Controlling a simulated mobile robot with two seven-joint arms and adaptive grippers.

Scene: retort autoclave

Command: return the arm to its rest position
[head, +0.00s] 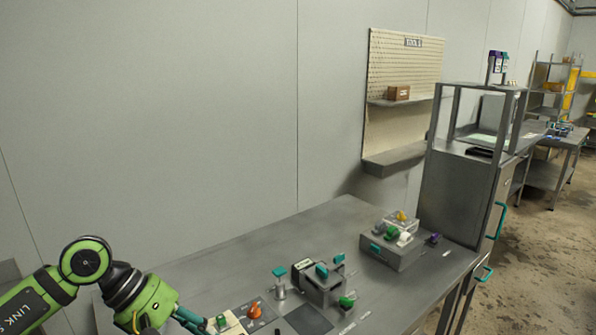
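My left arm (88,262), green and black, comes in from the left and bends down toward the near left part of the grey bench (330,225). Its end, with dark and teal parts (188,318), is at the bottom edge of the head view, beside a small pale block with a green top (222,322). The fingers are too small and cut off to tell whether they are open or shut, or whether they touch anything. My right arm and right gripper are not in view.
On the bench stand an orange knob (254,310), a teal-topped post (280,280), a grey fixture (318,288) with teal handles and a grey box (392,252) with small coloured parts. A tall cabinet (462,190) adjoins the right end. The bench's back strip is clear.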

